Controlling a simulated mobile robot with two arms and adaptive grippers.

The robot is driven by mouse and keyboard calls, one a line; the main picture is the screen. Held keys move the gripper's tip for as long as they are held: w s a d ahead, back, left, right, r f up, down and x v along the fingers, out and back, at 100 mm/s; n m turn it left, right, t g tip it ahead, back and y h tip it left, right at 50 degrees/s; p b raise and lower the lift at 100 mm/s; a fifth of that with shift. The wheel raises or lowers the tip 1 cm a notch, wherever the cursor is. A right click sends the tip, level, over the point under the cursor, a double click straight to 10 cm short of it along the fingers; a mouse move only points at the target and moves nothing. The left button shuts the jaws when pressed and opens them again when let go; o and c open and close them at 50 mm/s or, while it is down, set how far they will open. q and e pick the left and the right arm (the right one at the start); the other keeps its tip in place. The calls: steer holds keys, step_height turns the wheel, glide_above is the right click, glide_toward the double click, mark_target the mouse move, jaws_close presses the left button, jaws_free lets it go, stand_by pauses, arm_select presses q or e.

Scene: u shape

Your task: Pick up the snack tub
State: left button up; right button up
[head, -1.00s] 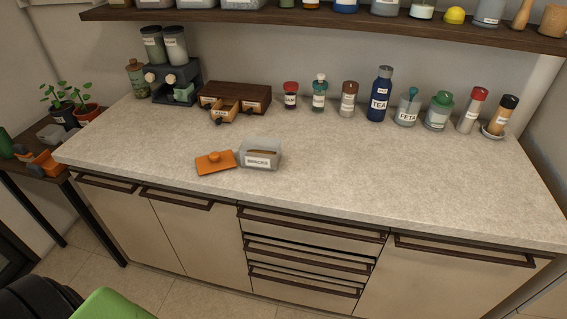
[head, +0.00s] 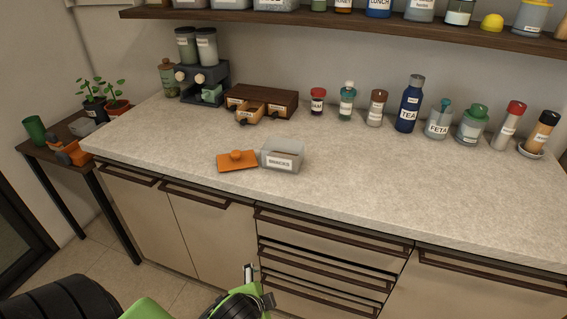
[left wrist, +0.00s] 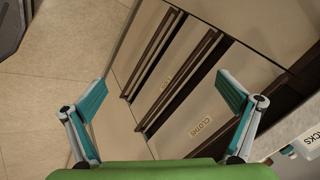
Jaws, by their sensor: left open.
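The snack tub (head: 283,160) is a pale grey, open-topped box labelled SNACKS, standing upright on the worktop near its front edge. An orange lid with a knob (head: 237,161) lies just left of it. My left gripper (head: 254,284) is at the bottom of the head view, in front of the drawers and apart from the tub. In the left wrist view the left gripper (left wrist: 163,98) is open and empty, facing the drawer fronts. A corner of the labelled tub (left wrist: 311,146) shows at that view's right edge. My right gripper is not in view.
The worktop (head: 380,190) is clear right of the tub. Behind stand a small wooden drawer box (head: 270,100), a coffee machine (head: 203,85) and a row of jars and bottles, including a blue TEA bottle (head: 410,110). Drawer handles (head: 330,230) stick out below the worktop edge.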

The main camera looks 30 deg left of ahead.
arm_select(q)
steer(key=w+a+r+m+t+y, duration=0.1)
steer(key=w+a+r+m+t, duration=0.2)
steer(key=w+r+m, duration=0.3)
steer(key=w+a+r+m+t+y, duration=0.1)
steer(key=w+a+r+m+t, duration=0.3)
steer(key=w+r+m, duration=0.3)
steer(key=w+a+r+m+t+y, duration=0.1)
steer(key=w+a+r+m+t, duration=0.3)
steer(key=w+r+m, duration=0.3)
steer(key=shift+w+a+r+m, duration=0.1)
steer(key=shift+a+r+m, duration=0.1)
steer(key=shift+r+m, duration=0.7)
steer(key=shift+a+r+m, duration=0.15)
steer(key=shift+r+m, duration=0.3)
steer(key=shift+m, duration=0.85)
steer(key=shift+w+r+m, duration=0.2)
steer(key=shift+w+m, duration=0.05)
steer(key=shift+m, duration=0.05)
glide_toward(283, 146)
steer(key=w+r, duration=0.1)
steer(key=w, duration=0.3)
steer(key=w+r+p, duration=0.1)
steer(key=w, duration=0.1)
steer(key=shift+w+a+r, duration=0.15)
steer(key=shift+a+r, duration=0.2)
steer(key=shift+r, duration=0.05)
steer(key=c, duration=1.2)
